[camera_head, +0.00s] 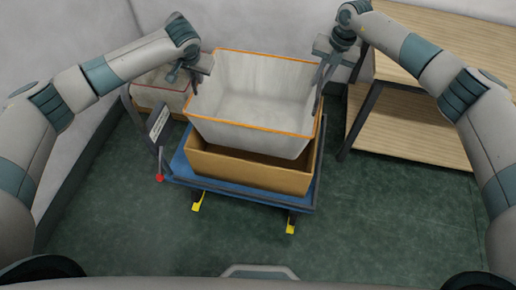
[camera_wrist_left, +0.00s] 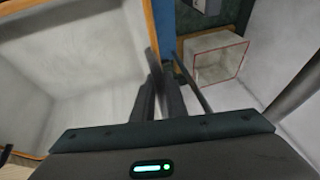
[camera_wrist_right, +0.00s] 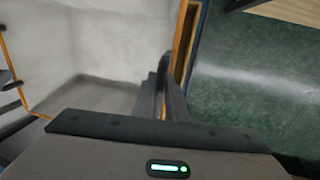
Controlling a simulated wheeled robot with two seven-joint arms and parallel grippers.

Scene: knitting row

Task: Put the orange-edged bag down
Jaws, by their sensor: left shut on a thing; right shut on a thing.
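The orange-edged bag (camera_head: 255,95) is a pale grey, open-topped, empty bin-like bag, roughly level, in the middle of the head view. My left gripper (camera_head: 196,84) is shut on its left wall near the rim, and my right gripper (camera_head: 319,86) is shut on its right wall. The bag's inside also shows in the left wrist view (camera_wrist_left: 70,70) and the right wrist view (camera_wrist_right: 90,45). Below it is a tan open box (camera_head: 245,174) with a dark inside. The bag hides much of that box, and I cannot tell whether its bottom touches anything.
The tan box stands on a blue cart (camera_head: 187,172) with a dark frame and yellow feet. A red-edged pale bag (camera_head: 150,97) is at the back left, near the wall. A wooden shelf table (camera_head: 400,128) stands at the right. The green floor in front is clear.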

